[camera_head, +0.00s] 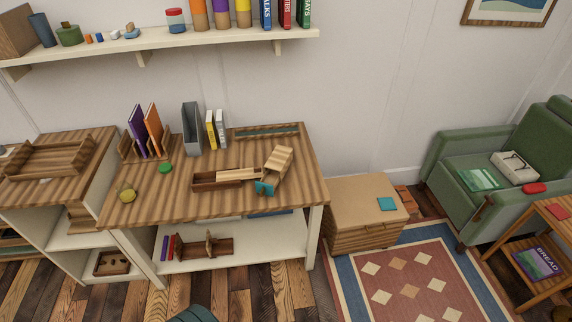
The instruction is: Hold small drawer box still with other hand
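A small light-wood striped box, seemingly the small drawer box (280,161), sits on the right half of the wooden table (190,205). It is turned at an angle, with a teal piece (265,187) at its near end. I cannot tell whether that piece is a drawer front or a separate thing. A long dark-brown box with a lighter wooden lid (238,174) lies just left of it, close to or touching it. Neither of my grippers is in view, and nothing is seen holding the box.
Purple and orange books in a rack (145,133), a grey file holder (191,129) and yellow and white books stand at the table's back. A green disc (165,168) and a yellowish round object (127,194) lie left. The table's front middle is clear. A low wooden chest (360,190) stands right.

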